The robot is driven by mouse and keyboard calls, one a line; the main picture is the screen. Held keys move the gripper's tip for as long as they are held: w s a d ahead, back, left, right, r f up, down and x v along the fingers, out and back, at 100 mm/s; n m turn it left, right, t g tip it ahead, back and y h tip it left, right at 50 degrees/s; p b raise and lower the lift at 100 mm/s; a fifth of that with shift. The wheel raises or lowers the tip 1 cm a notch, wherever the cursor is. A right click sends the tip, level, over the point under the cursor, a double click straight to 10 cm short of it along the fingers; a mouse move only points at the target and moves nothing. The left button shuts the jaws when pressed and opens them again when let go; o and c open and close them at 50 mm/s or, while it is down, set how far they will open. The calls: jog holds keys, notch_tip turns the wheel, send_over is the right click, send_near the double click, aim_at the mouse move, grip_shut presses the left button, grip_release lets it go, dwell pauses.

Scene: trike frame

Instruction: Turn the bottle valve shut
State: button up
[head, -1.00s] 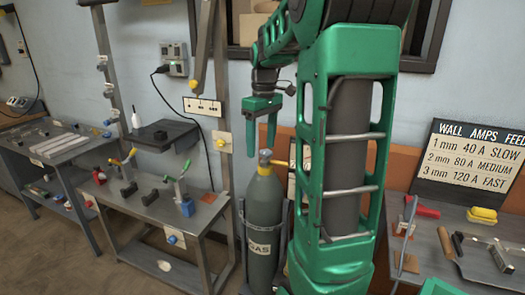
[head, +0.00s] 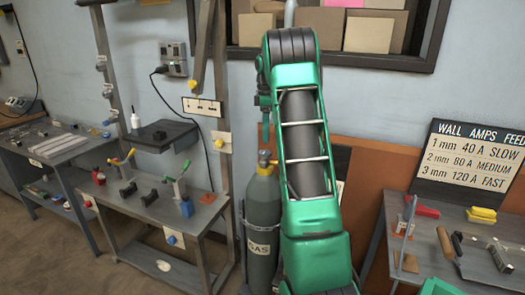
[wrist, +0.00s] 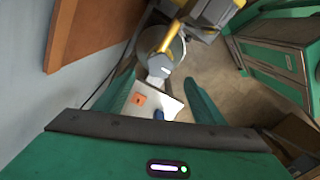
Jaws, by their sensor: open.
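The grey gas bottle (head: 263,222) stands upright between the metal bench and my arm, with a yellow valve (head: 265,160) on top. A yellow part that looks like the valve (wrist: 172,36) lies beyond the fingertips, toward the top of the picture. The exact gap to it is hard to judge.
The metal bench (head: 205,215) with clamps and small tools stands left of the bottle. A brown wall panel (head: 362,180) is close behind, right of my arm. The right-hand table (head: 425,240) holds tools and a wall-amps sign (head: 470,160).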

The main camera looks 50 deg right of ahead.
aim_at(265, 152)
notch_tip(265, 152, down, 8)
jog(key=shift+r, duration=0.1)
dwell(0.4)
jog(key=c, duration=1.1)
jog(key=shift+o, duration=0.3)
jog(key=shift+a, duration=0.25)
jog(key=shift+d, duration=0.2)
